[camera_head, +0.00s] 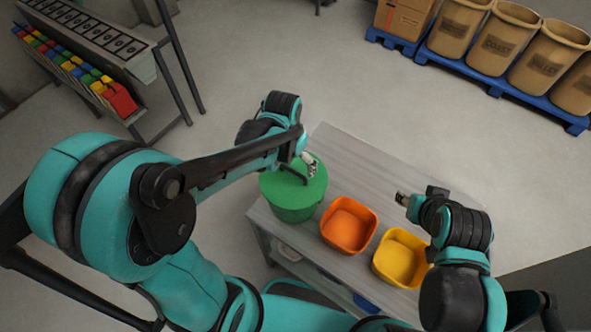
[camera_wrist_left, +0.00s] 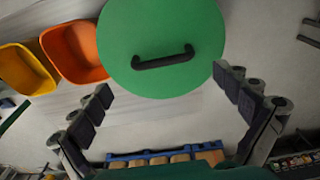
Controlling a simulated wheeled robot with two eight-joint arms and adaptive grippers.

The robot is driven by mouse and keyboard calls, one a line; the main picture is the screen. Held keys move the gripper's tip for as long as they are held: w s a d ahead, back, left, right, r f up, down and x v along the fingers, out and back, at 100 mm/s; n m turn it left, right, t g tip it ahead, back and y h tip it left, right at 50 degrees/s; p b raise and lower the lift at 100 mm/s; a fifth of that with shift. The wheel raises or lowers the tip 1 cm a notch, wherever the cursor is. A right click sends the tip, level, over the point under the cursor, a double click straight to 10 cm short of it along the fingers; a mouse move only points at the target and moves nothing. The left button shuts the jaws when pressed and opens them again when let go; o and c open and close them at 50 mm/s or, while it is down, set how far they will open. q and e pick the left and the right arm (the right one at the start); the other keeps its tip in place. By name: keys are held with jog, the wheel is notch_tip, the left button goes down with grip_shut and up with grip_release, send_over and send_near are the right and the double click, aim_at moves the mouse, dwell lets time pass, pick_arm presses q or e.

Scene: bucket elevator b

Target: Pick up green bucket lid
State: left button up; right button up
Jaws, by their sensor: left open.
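The green bucket lid (camera_head: 315,186) sits on the green bucket (camera_head: 294,214) at the left end of the grey table. In the left wrist view the lid (camera_wrist_left: 190,75) is a round green disc with a black bar handle (camera_wrist_left: 163,61). My left gripper (camera_head: 308,165) is above the lid, near its far edge. In the left wrist view my left gripper (camera_wrist_left: 165,95) is open, its fingers spread apart with nothing between them but the view of the lid's edge and the table. The handle lies beyond the fingertips. My right gripper (camera_head: 402,199) is over the table's right side, away from the lid; its finger opening is too small to tell.
An orange bin (camera_head: 349,225) and a yellow bin (camera_head: 401,258) stand in a row right of the green bucket. The table (camera_head: 345,150) is bare behind them. A rack (camera_head: 150,75) stands at the back left.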

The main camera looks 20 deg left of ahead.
aim_at(293, 171)
pick_arm(q)
jog(key=f, duration=0.4)
jog(key=w+f, duration=0.1)
jog(key=f, duration=0.1)
jog(key=shift+f+b, duration=0.15)
jog(key=shift+b, duration=0.25)
jog(key=shift+s, duration=0.1)
jog(key=shift+c, duration=0.9)
jog(key=c, duration=0.9)
